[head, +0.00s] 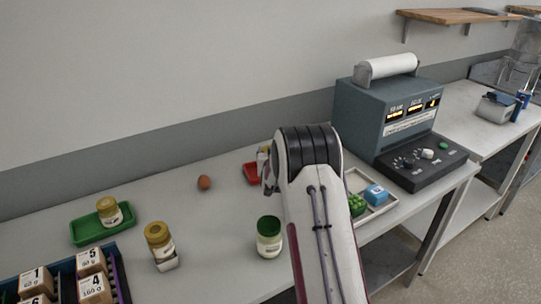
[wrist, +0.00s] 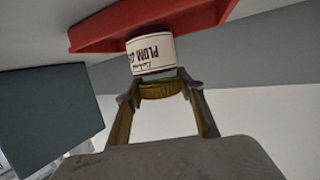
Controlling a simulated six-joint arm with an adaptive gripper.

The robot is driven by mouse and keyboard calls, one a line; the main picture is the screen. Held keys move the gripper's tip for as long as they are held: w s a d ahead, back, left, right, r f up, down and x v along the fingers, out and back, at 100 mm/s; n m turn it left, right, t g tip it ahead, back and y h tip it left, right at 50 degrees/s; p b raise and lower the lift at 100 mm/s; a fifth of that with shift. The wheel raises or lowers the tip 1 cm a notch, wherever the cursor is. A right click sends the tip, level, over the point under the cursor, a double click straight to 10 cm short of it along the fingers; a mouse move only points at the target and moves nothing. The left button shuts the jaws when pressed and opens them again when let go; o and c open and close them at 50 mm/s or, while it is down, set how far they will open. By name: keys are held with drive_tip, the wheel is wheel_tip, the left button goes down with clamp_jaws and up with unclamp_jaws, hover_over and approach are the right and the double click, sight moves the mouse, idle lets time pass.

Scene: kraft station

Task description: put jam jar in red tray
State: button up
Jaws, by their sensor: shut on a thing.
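In the head view the red tray (head: 250,174) is on the table left of my arm, partly hidden. A sliver of the jar (head: 262,158) shows at the tray; my arm hides most of the gripper.
A green tray (head: 87,233) holds a gold-lidded jar (head: 110,212). An egg (head: 204,182) lies left of the red tray. A grey machine (head: 385,115) and a white tray (head: 378,210) are to the right.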

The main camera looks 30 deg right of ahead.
drive_tip(key=shift+f, duration=0.55)
drive_tip(key=shift+f, duration=0.1)
drive_tip(key=o, duration=1.4)
drive_tip(key=shift+f, duration=0.1)
drive_tip(key=shift+s+r, duration=0.1)
drive_tip(key=shift+r, duration=0.1)
drive_tip(key=shift+s+a+r, duration=0.2)
drive_tip(key=shift+s+a, duration=0.2)
drive_tip(key=shift+s, duration=0.2)
drive_tip(key=v, duration=1)
drive_tip(key=shift+s+a, duration=0.1)
drive_tip(key=shift+s, duration=0.05)
